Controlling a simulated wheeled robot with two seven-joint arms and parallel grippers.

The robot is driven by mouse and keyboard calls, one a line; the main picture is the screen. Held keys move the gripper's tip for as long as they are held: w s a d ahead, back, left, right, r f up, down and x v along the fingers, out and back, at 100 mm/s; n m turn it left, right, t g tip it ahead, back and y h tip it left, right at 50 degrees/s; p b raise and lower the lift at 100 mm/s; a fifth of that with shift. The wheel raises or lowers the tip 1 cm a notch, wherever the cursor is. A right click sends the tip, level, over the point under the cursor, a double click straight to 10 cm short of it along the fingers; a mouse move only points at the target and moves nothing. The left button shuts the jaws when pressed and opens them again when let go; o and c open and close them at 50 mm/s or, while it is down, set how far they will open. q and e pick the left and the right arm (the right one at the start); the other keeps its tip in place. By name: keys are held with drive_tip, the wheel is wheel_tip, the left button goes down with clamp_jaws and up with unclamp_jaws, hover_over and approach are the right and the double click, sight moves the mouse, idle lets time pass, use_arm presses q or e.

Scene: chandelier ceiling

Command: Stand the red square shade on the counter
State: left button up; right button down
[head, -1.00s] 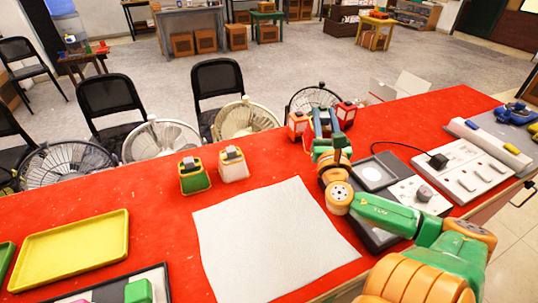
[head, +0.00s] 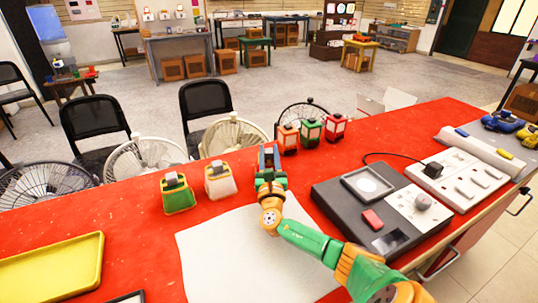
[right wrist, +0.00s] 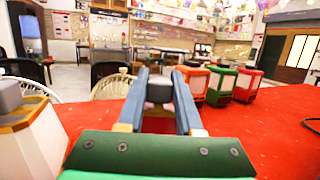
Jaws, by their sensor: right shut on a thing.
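My right gripper (head: 269,152) reaches over the counter's far side, just right of a white shade. In the right wrist view its fingers (right wrist: 159,85) are shut on a grey-capped thing (right wrist: 158,96) with a pinkish part below. Most of this thing is hidden, so I cannot tell its shape. Right of the gripper, an orange-red shade (head: 288,139), a green shade (head: 309,131) and a red square shade (head: 335,128) stand upright in a row on the red counter (head: 400,135). They also show at right in the right wrist view (right wrist: 243,86). My left gripper is out of view.
A green-yellow shade (head: 178,194) and the white shade (head: 219,181) stand left of the gripper. A white sheet (head: 225,255) lies in front. A black panel (head: 335,200) and switch boards (head: 465,176) lie right. Several fans stand beyond the far edge.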

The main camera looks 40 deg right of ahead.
drive_tip(key=c, duration=1)
unclamp_jaws()
drive_tip(key=shift+f, duration=0.15)
drive_tip(key=o, duration=0.4)
drive_tip(key=shift+r, duration=0.25)
drive_tip(key=shift+s+a+f, duration=0.15)
drive_tip(key=shift+s+a, duration=0.05)
drive_tip(key=s+a, duration=0.2)
drive_tip(key=s, duration=0.1)
drive_tip(key=s+a+p, duration=0.1)
drive_tip(key=s+a, duration=0.5)
drive_tip(key=shift+s, duration=0.4)
